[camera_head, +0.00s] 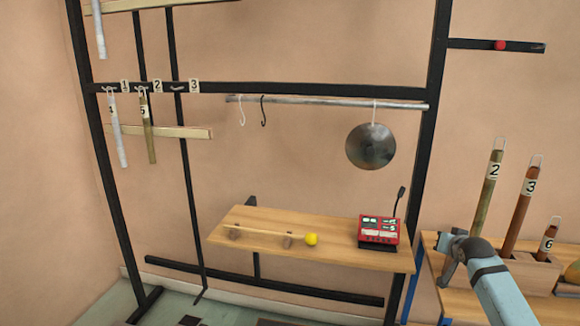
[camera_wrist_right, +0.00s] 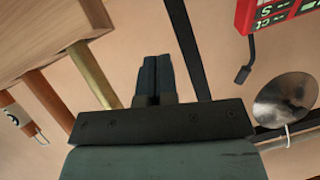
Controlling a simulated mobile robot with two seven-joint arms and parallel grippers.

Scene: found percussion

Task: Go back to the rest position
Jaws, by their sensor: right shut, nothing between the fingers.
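My right arm comes in at the lower right of the head view, over the front of the right-hand bench. Its gripper (camera_head: 446,272) points down beside the wooden block with numbered tubes. In the right wrist view the two dark fingers (camera_wrist_right: 150,70) are together with nothing between them. My left arm and gripper are not in the head view.
Tubes marked 2 (camera_head: 489,185), 3 (camera_head: 524,205) and 6 (camera_head: 546,240) stand near my right gripper. A black frame (camera_head: 437,60) bears a hanging pan lid (camera_head: 371,147). A shelf (camera_head: 330,253) holds a red device (camera_head: 379,230) and a yellow-headed mallet (camera_head: 311,239).

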